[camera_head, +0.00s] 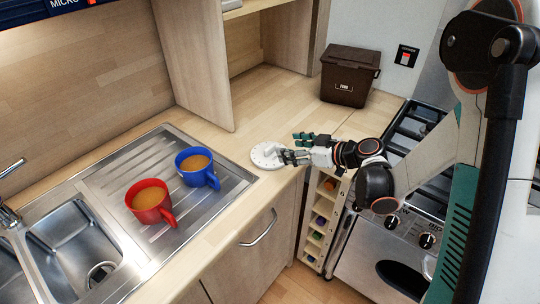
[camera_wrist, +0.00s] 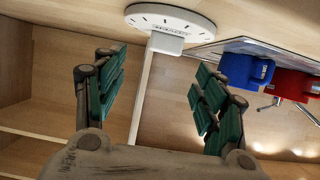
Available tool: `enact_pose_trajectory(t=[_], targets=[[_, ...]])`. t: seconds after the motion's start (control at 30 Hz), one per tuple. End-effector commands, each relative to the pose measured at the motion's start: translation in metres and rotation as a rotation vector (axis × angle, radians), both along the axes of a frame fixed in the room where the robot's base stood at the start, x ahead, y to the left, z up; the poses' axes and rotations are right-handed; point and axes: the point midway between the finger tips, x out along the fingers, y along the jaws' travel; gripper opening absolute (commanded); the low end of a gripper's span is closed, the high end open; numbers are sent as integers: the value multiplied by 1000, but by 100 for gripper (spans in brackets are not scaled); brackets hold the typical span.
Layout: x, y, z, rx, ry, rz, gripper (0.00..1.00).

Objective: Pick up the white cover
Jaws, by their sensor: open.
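The white cover (camera_head: 264,157) is a flat round disc lying on the wooden counter, right of the sink's drainboard. In the wrist view the white cover (camera_wrist: 165,18) shows dark marks around its rim and a raised white block near its edge. My gripper (camera_head: 290,147) is at the cover's right side in the head view and partly hides it. In the wrist view my gripper (camera_wrist: 158,66) has its two green-padded fingers spread wide with nothing between them. The cover lies beyond the fingertips; I cannot tell whether a finger touches it.
A blue mug (camera_head: 197,168) and a red mug (camera_head: 150,201) stand on the metal drainboard (camera_head: 110,180), left of the cover. A dark brown bin (camera_head: 350,76) stands at the back of the counter. The range cooker (camera_head: 385,238) is at right, beside a narrow rack (camera_head: 321,215).

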Motion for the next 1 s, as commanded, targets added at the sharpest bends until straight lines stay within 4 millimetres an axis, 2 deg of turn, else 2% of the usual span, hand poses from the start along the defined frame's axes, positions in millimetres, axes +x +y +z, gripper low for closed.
enact_pose_trajectory(t=[0.33, 0.63, 0.87, 0.9, 1.0], targets=[[11, 19, -10, -1, 1, 1, 65], [30, 50, -27, 0, 0, 1, 65], [33, 52, -27, 0, 1, 0, 65], [33, 52, -27, 0, 1, 0, 63], [33, 52, -27, 0, 1, 0, 40]])
